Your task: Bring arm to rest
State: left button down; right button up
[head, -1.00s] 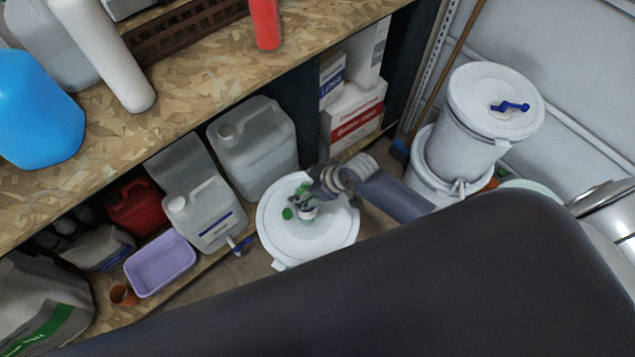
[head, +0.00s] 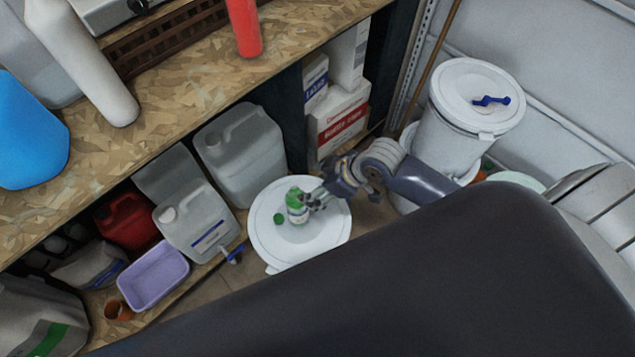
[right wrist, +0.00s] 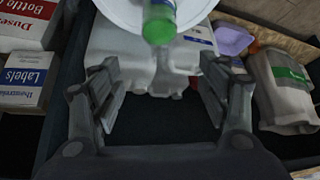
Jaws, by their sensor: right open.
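My right gripper (head: 318,198) is open, just right of a small white-and-green bottle (head: 297,206) that stands on the white lid of a drum (head: 275,245). The green top of the bottle (right wrist: 160,25) shows beyond the fingertips, on the white lid (right wrist: 125,12). My left gripper is not in view.
A wooden shelf (head: 185,105) runs above the left side. Under it stand white canisters (head: 240,155), a red can (head: 125,220), a purple tub (head: 153,275) and cartons (head: 340,120). Another white drum (head: 455,140) with a blue tool on its lid stands at the right.

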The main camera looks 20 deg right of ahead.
dwell(0.4)
jog(key=s+d+r+m+g+h, duration=0.1)
jog(key=s+d+r+m+h, duration=0.15)
jog(key=s, duration=0.45)
jog(key=s+d+r+m+h, duration=0.1)
jog(key=s+r+m, duration=0.15)
jog(key=s, duration=0.45)
notch_tip(320, 180, down, 27)
jog(key=s+g, duration=0.2)
jog(key=s, duration=0.1)
jog(key=s+d+f+g, duration=0.1)
jog(key=s+d+f, duration=0.2)
jog(key=s+f, duration=1.3)
jog(key=shift+s+m+h, duration=0.2)
jog(key=shift+m+h, duration=0.1)
jog(key=shift+h, duration=0.05)
